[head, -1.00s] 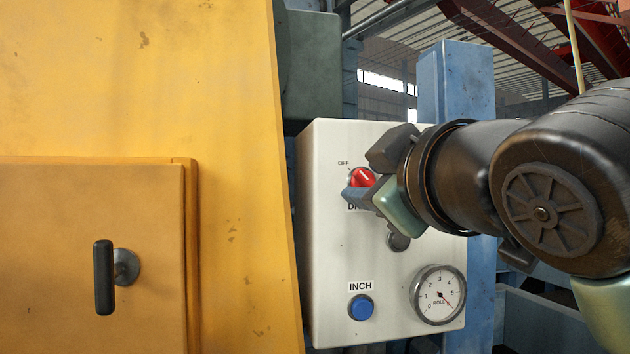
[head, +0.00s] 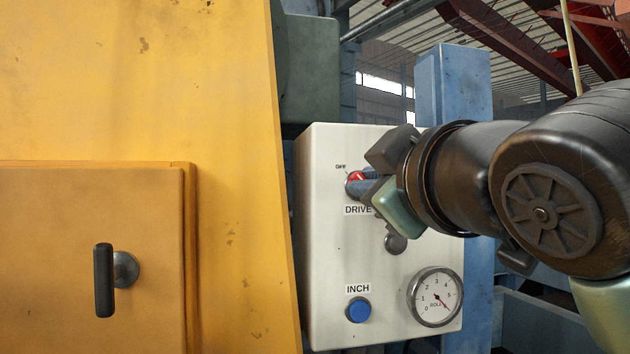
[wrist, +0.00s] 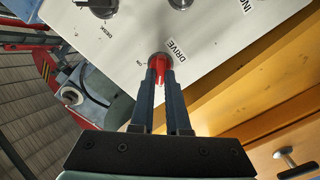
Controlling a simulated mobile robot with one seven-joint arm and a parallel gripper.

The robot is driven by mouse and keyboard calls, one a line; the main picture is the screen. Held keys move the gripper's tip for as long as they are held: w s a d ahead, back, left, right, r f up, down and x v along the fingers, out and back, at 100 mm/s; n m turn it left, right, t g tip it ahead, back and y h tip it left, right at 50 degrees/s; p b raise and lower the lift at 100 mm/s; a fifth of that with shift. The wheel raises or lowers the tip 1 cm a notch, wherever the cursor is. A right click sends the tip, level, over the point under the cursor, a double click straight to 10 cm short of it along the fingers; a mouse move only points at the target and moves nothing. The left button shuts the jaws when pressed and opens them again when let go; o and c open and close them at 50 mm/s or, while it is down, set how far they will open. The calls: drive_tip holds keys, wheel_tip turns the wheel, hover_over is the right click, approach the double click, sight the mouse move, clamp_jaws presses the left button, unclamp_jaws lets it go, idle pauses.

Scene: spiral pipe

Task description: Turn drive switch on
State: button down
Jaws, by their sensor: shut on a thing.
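The drive switch (head: 357,177) is a red rotary knob on the white control panel (head: 330,250), with "OFF" at its upper left and a "DRIVE" label below. My gripper (head: 368,186) reaches it from the right in the head view, and its fingers partly cover the knob. In the wrist view the red knob (wrist: 160,66) sits between my two finger tips (wrist: 161,76), which are closed on its sides. The knob's pointer angle is partly hidden by the fingers.
Below on the panel are a blue INCH button (head: 358,310) and a round ROLL gauge (head: 435,297). A grey knob (head: 396,243) sits just under my gripper. A yellow cabinet (head: 230,120) with a black handle (head: 104,278) stands at left.

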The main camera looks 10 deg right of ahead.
drive_tip(key=shift+m, duration=0.3)
drive_tip(key=m, duration=0.5)
drive_tip(key=m+b, duration=0.1)
drive_tip(key=m, duration=0.5)
drive_tip(key=m+b, duration=0.1)
drive_tip(key=m, duration=0.5)
drive_tip(key=shift+d, duration=0.4)
drive_tip(key=c, duration=0.9)
unclamp_jaws()
